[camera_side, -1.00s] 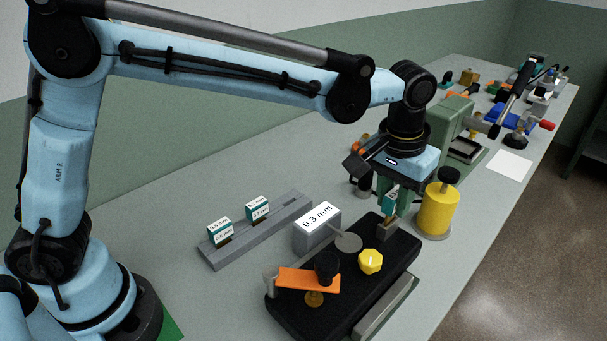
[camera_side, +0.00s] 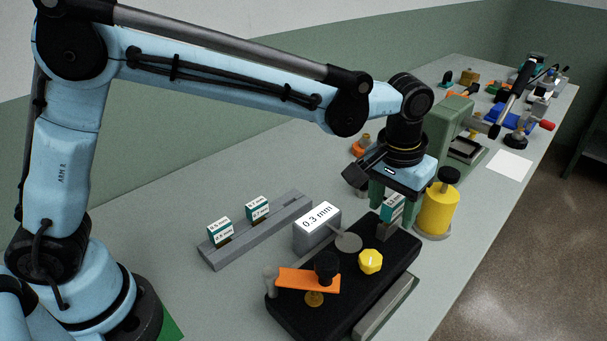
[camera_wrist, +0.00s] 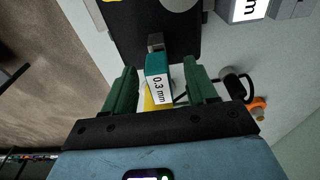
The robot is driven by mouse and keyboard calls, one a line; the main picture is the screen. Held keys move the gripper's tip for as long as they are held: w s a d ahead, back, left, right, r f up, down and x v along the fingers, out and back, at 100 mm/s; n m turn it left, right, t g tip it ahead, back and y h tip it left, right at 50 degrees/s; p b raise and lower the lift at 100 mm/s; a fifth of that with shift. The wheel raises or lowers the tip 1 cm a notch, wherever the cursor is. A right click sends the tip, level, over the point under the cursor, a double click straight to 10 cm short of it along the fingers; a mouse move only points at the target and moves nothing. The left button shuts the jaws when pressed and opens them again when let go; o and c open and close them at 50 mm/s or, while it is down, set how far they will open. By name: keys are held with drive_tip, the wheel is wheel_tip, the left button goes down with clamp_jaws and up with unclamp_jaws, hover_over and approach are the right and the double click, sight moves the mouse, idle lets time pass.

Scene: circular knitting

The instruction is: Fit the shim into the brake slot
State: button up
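The shim is a teal-topped piece labelled 0.3 mm (camera_wrist: 157,80). In the side view the shim (camera_side: 392,208) stands at the small grey brake block (camera_side: 385,231) on the far end of the black fixture (camera_side: 345,290). Its lower end meets the block, which also shows in the wrist view (camera_wrist: 155,42); how deep it sits in the slot is hidden. My gripper (camera_wrist: 160,83) is open, with green fingers on both sides of the shim's handle and gaps between. In the side view my gripper (camera_side: 380,200) is just above and behind the block.
A grey block marked 0.3 mm (camera_side: 317,230), an orange lever (camera_side: 308,281) and a yellow knob (camera_side: 370,261) are close by. A yellow canister (camera_side: 437,212) stands right of my gripper.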

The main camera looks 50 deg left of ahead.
sight(389, 205)
drive_tip(key=shift+r, duration=0.1)
wheel_tip(389, 205, up, 12)
drive_tip(key=s, duration=0.1)
drive_tip(key=shift+s, duration=0.25)
idle(0.4)
drive_tip(key=s+a+f+t, duration=0.2)
drive_tip(key=s+a+f, duration=0.1)
drive_tip(key=a, duration=0.4)
drive_tip(key=s+a+f+t, duration=0.2)
drive_tip(key=s+a+f, duration=0.1)
drive_tip(key=s+a, duration=0.2)
drive_tip(key=s+a+f+t, duration=0.1)
drive_tip(key=s+a+f, duration=0.2)
drive_tip(key=a, duration=0.6)
drive_tip(key=shift+s+f+t, duration=0.2)
drive_tip(key=shift+s+t, duration=0.2)
drive_tip(key=shift+s, duration=0.35)
